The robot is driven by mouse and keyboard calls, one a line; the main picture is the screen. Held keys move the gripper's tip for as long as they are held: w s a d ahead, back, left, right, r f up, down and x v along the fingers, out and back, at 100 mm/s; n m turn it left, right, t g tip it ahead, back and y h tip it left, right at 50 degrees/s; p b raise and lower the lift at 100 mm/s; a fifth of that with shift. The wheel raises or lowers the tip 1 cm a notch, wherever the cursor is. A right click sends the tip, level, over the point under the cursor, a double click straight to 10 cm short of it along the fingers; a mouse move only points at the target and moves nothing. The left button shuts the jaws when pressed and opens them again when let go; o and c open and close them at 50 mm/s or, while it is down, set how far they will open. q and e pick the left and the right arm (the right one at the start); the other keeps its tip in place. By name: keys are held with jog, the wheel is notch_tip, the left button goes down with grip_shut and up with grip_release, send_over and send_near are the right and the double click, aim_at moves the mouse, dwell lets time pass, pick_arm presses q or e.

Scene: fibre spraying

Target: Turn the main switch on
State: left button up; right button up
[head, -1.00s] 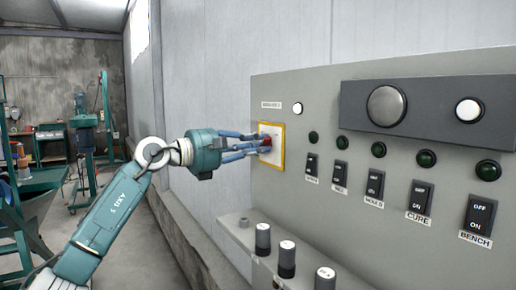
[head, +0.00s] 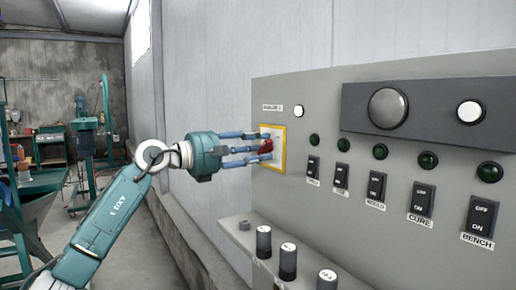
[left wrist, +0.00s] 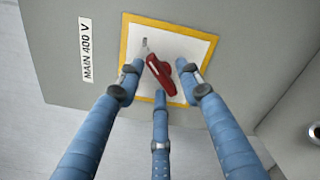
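The main switch is a red rotary handle (head: 266,146) on a white plate with a yellow border (head: 284,150), at the left end of the grey panel. In the left wrist view the red handle (left wrist: 160,75) lies slanted, upper left to lower right, beside a "MAIN 400 V" label (left wrist: 86,50). My left gripper (head: 259,148) is in front of the plate with its three blue fingers spread around the handle. In the left wrist view the fingers (left wrist: 160,84) stand apart, with gaps to the handle at the sides; contact at the lower finger is unclear. My right gripper is out of view.
The grey panel (head: 330,210) carries several black rocker switches, green lamps and a big round grey button (head: 387,108). Black knobs with pale tops (head: 288,262) stick up from the ledge below the left gripper. Open floor and green machinery lie far left.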

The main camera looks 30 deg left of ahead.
pick_arm(q)
jog(key=v, duration=1.2)
dwell(0.6)
